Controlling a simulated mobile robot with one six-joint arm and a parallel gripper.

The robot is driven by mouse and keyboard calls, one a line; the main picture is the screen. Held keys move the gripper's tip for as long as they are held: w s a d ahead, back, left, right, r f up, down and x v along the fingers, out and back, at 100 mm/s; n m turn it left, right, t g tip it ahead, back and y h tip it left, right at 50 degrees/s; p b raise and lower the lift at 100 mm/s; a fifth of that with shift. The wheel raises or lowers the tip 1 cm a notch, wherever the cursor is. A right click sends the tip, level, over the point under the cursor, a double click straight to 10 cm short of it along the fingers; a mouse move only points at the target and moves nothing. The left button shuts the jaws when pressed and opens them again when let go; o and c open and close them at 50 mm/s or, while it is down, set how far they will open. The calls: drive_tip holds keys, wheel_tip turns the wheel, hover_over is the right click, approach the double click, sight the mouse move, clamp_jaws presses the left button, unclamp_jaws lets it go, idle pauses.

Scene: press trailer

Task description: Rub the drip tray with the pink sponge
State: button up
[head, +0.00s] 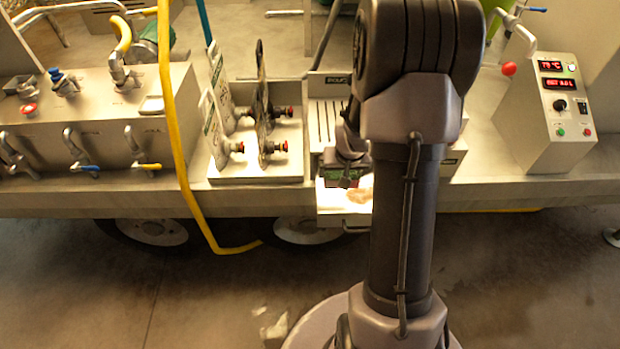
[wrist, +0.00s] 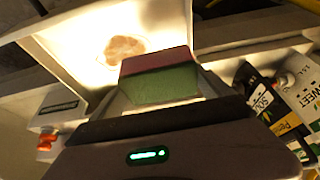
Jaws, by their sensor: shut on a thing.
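The drip tray (head: 330,218) is a pale, brightly lit open tray jutting from the front edge of the trailer bench. A brown stain (head: 361,196) lies on its floor; the stain also shows in the wrist view (wrist: 125,47), inside the tray (wrist: 72,42). My gripper (head: 346,176) is shut on the sponge (wrist: 158,78), which has a dull pink layer and a green layer. It holds the sponge over the tray, beside the stain. I cannot tell whether the sponge touches the tray floor. My arm hides the tray's right part in the head view.
A yellow hose (head: 177,130) hangs over the bench edge. A control box (head: 550,115) stands at the right.

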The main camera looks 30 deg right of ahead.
drive_tip(key=shift+s+d+f, duration=0.1)
drive_tip(key=shift+d+f, duration=0.05)
drive_tip(key=shift+d, duration=0.15)
wheel_tip(320, 180, down, 6)
drive_tip(key=b, duration=0.5)
drive_tip(key=shift+f+b, duration=0.85)
drive_tip(key=shift+b, duration=0.2)
